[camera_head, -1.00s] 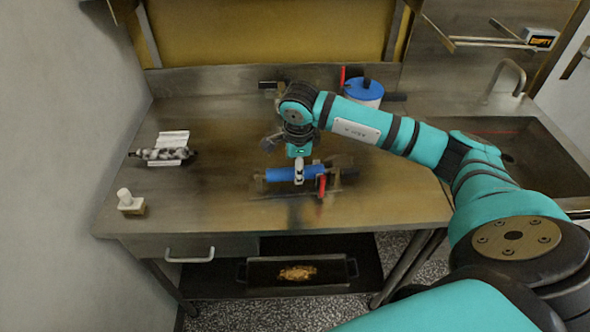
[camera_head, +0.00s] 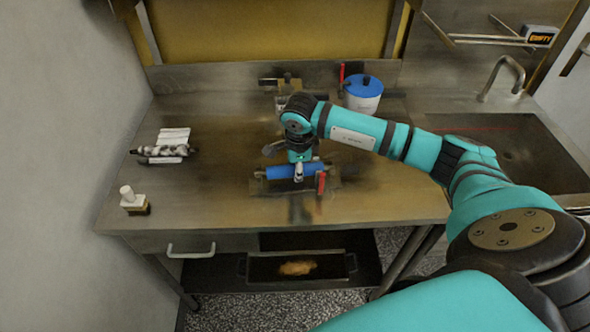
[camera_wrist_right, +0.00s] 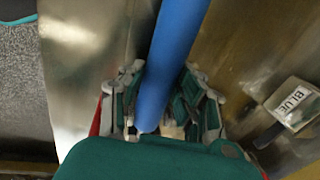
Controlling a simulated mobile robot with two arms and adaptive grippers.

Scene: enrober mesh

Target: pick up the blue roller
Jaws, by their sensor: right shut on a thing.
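The blue roller (camera_head: 280,172) is a long blue cylinder lying crosswise over the front middle of the steel table. It also runs up through the middle of the right wrist view (camera_wrist_right: 172,50). My right gripper (camera_head: 299,175) comes down on it from above and is shut on it near its middle. In the right wrist view, the gripper's fingers (camera_wrist_right: 160,108) flank the roller on both sides. I cannot tell whether the roller is clear of its stand. My left gripper is not in view.
A red upright handle (camera_head: 321,182) stands by the roller's right end. A blue-lidded white pot (camera_head: 363,93) is behind my arm. A patterned roller (camera_head: 165,151) and a small block with a white knob (camera_head: 133,201) lie left. A sink (camera_head: 515,150) is at right. A BLUE label (camera_wrist_right: 297,103) shows.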

